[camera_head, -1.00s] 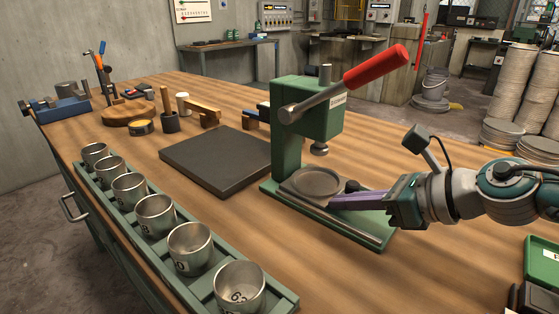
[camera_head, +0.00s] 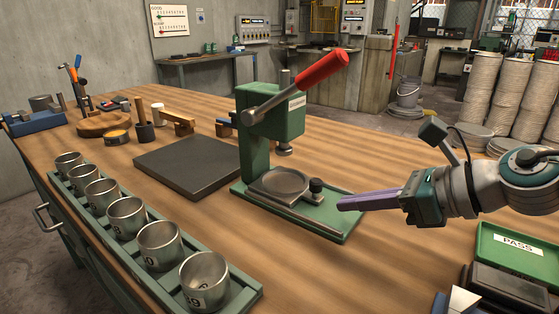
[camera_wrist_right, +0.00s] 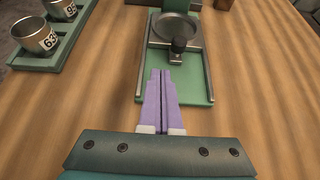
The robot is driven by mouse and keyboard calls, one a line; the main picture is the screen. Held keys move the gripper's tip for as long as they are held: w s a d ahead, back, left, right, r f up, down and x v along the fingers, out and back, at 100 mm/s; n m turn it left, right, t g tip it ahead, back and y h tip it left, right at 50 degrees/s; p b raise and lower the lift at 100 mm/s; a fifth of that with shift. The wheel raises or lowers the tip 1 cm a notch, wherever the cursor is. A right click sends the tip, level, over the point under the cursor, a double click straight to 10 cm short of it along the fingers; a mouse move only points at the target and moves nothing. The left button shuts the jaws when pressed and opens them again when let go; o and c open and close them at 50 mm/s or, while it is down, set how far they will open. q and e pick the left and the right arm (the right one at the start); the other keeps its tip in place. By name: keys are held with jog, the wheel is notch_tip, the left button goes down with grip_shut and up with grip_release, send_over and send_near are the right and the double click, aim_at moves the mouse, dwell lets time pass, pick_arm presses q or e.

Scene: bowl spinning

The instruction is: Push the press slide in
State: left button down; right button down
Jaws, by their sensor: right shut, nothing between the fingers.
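The green press (camera_head: 258,160) stands on the wooden bench with its red-handled lever raised to the right. Its slide carries a round metal dish (camera_head: 279,183) lying below the ram, with a black knob (camera_head: 316,186) at its near end. The slide's knob also shows in the wrist view (camera_wrist_right: 179,45). My right gripper (camera_head: 340,203) is shut and empty, its purple fingers pointing toward the press. The fingertips are close to the outer end of the press base and apart from the knob. In the wrist view the fingers (camera_wrist_right: 161,75) point just left of the knob. My left gripper is out of view.
A green rack (camera_head: 232,292) with several numbered metal cups runs along the left front edge. A dark square plate (camera_head: 190,165) lies left of the press. A green box marked PASS (camera_head: 520,250) is at the right. Bare bench lies before the press.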

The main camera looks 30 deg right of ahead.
jog(key=v, duration=0.3)
jog(key=shift+s, duration=0.3)
jog(key=shift+v, duration=1.15)
jog(key=shift+w+r, duration=0.1)
notch_tip(320, 180, up, 7)
jog(key=s+m+t+h+p, duration=0.2)
jog(key=m+h+p, duration=0.6)
jog(key=m, duration=1.5)
jog(key=s+a+r+m+g+y+p, duration=0.1)
jog(key=s+a+m+g+y+p, duration=0.35)
jog(key=s+a+m+g, duration=0.75)
notch_tip(320, 180, up, 37)
jog(key=s+a+m+t+p, duration=0.1)
jog(key=a+m+t+p, duration=0.1)
jog(key=p, duration=3.6)
jog(key=shift+s+r+m+t+h, duration=0.25)
jog(key=shift+s+m+h, duration=0.2)
jog(key=shift+m, duration=0.35)
jog(key=shift+a, duration=0.15)
